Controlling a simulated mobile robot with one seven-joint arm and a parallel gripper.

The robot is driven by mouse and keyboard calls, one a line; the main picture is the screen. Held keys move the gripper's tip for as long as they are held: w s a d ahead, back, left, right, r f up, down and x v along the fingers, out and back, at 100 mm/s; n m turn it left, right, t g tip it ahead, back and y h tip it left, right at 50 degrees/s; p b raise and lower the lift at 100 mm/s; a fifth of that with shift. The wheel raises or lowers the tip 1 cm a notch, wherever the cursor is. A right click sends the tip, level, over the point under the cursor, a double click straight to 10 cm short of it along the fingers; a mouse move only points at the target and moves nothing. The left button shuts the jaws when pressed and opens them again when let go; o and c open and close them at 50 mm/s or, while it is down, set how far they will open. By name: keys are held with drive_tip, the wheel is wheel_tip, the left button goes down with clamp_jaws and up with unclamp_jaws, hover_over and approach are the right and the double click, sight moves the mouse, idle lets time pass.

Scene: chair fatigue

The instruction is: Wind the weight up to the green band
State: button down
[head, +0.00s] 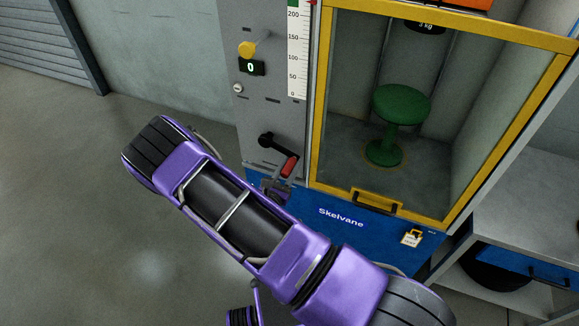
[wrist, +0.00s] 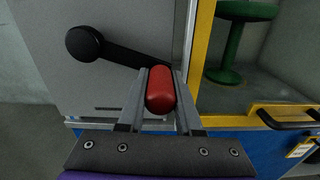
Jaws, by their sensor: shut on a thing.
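A black crank (head: 278,146) with a red handle (head: 289,166) sits on the grey front panel of the machine. In the wrist view the crank's hub (wrist: 84,43) is at upper left, its arm slopes down to the right, and the red handle (wrist: 160,90) lies between my two fingers. My gripper (wrist: 160,95) is shut on the red handle. A scale (head: 297,60) marked from 0 to 200 and above has a green band (head: 293,3) at the frame's top edge. The weight (head: 426,27), marked "3 kg", hangs above a green stool, its top cut off.
The green stool (head: 398,108) stands behind a yellow-framed door (head: 313,130). A counter (head: 250,67) reads 0 beneath a yellow knob (head: 247,49). A yellow padlock tag (head: 411,237) hangs on the blue base. Open floor lies to the left.

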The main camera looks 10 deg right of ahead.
sight(291, 164)
drive_tip(key=shift+r, duration=0.1)
wheel_tip(291, 164, up, 3)
drive_tip(key=n+p, duration=0.2)
drive_tip(key=p, duration=0.1)
drive_tip(key=shift+s+d+n, duration=0.15)
drive_tip(key=shift+n, duration=0.15)
drive_tip(key=shift+r+n+p, duration=0.4)
drive_tip(key=shift+n+p, duration=0.15)
drive_tip(key=shift+n, duration=0.35)
drive_tip(key=c, duration=0.6)
unclamp_jaws()
drive_tip(key=v, duration=1.7)
drive_tip(key=shift+s, duration=0.2)
